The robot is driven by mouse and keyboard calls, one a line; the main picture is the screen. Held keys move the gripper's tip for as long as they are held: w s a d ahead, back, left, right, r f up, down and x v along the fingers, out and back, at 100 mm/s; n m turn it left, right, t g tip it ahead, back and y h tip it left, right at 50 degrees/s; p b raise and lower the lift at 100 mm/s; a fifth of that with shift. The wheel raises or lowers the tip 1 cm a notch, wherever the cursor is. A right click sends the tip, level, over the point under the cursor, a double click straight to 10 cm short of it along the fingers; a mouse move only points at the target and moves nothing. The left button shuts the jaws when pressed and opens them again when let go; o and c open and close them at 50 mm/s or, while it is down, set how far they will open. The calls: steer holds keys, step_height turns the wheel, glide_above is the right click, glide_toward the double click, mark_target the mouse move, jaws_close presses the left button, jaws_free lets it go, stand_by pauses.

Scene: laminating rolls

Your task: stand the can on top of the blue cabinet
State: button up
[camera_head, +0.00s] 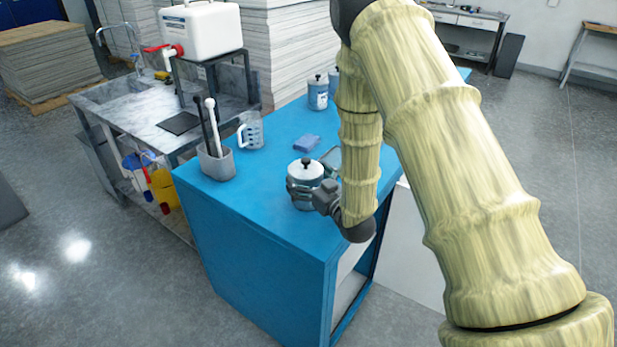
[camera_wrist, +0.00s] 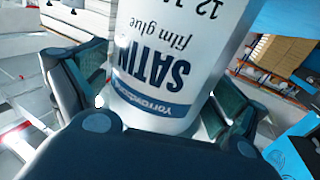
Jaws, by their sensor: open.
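The can (camera_head: 303,172), with a pale lid and black knob, is upright at the near part of the blue cabinet (camera_head: 270,225)'s top. It appears to stand on that top, though its base is partly hidden. My gripper (camera_head: 312,190) is low beside the can, with its fingers around it. In the wrist view the can (camera_wrist: 180,65) fills the middle and its label reads "SATIN film glue". The open fingers of my gripper (camera_wrist: 158,95) lie on both sides of it, and I cannot tell whether they touch it.
A grey holder (camera_head: 217,163) with two upright tools, a clear measuring jug (camera_head: 251,131), a blue block (camera_head: 307,143) and another can (camera_head: 318,93) stand on the cabinet top. A marble sink bench (camera_head: 150,110) is to the left. Clear blue surface lies left of the can.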

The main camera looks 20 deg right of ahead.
steer(key=b+v, duration=0.3)
steer(key=v, duration=0.9)
steer(key=shift+r, duration=0.15)
